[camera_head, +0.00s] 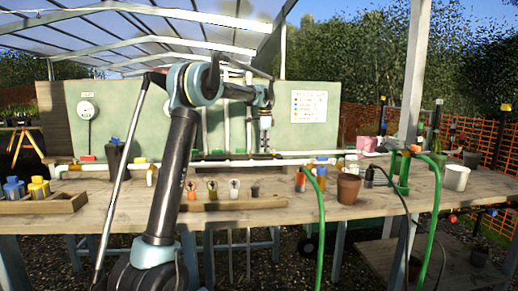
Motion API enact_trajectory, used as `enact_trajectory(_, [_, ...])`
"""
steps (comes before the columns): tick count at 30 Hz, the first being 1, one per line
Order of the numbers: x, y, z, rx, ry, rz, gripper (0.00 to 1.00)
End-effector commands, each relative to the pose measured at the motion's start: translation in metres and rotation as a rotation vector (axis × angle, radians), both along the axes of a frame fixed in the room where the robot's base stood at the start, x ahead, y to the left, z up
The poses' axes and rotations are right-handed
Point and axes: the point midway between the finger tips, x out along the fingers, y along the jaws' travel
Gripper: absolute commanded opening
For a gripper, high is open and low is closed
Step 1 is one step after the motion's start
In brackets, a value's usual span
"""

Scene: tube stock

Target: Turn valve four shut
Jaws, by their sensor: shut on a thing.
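My gripper (265,146) points straight down at the back of the bench, at the far right of the row of thin upright pipes. It is shut on a small part just above the white pipe (240,163), which looks like a valve handle. The fingers cover most of it, and its turn angle and number cannot be read. A red fitting (87,158) sits on the pipe at the left. A sign (309,106) with coloured dots hangs on the green back panel, its text too small to read.
The wooden bench (330,222) carries a rack of small tools (234,204), a brown pot (348,188), and a crate (45,204) with blue and yellow-capped bottles. Green hoses (320,225) hang over its front at the right. Bare bench lies in front of the rack.

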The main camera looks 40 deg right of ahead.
Motion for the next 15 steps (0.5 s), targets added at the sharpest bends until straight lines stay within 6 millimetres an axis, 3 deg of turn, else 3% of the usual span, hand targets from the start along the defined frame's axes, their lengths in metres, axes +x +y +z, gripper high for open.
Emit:
enact_trajectory(10, [0.0012, -0.0001, 0.0009, 0.000, -0.003, -0.002, 0.00])
enact_trajectory(11, [0.0012, -0.0001, 0.0009, 0.000, -0.004, -0.002, 0.21])
enact_trajectory(12, [0.0011, -0.0002, 0.0009, 0.000, -0.003, -0.002, 0.31])
enact_trajectory(15, [0.0002, -0.0006, 0.0007, 0.000, -0.003, -0.002, 0.35])
